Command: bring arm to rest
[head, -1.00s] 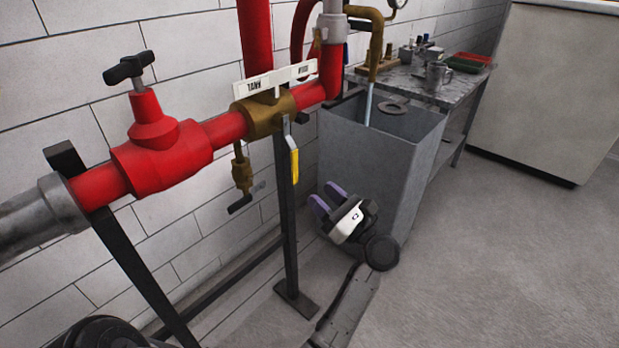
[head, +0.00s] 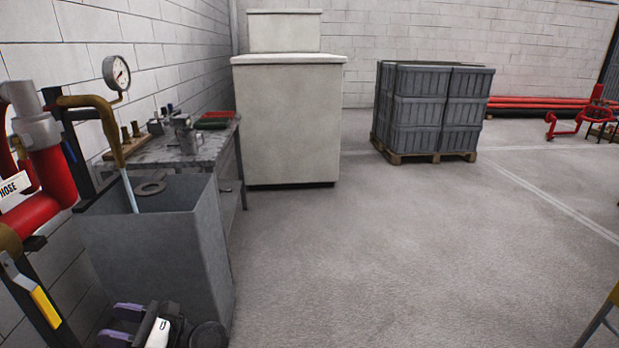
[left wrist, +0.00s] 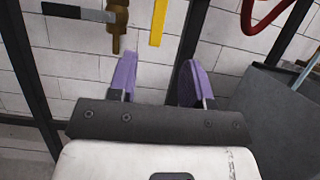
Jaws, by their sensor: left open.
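My left gripper (head: 121,325) is at the lower left of the head view, in front of the grey tank (head: 165,245). Its two purple fingers are apart with nothing between them. The left wrist view shows the open fingers (left wrist: 158,80) below the yellow valve handle (left wrist: 158,22) and a brass fitting (left wrist: 117,20), touching neither as far as I can tell. The yellow handle also shows in the head view (head: 45,306) at the left edge. My right gripper is in no view.
Red pipework (head: 50,175) and a pressure gauge (head: 117,72) stand at the left. Behind the tank is a workbench (head: 215,150) with small items. A pale cabinet (head: 287,120) and grey crates (head: 418,110) on a pallet stand farther back. The floor (head: 400,260) at centre is clear.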

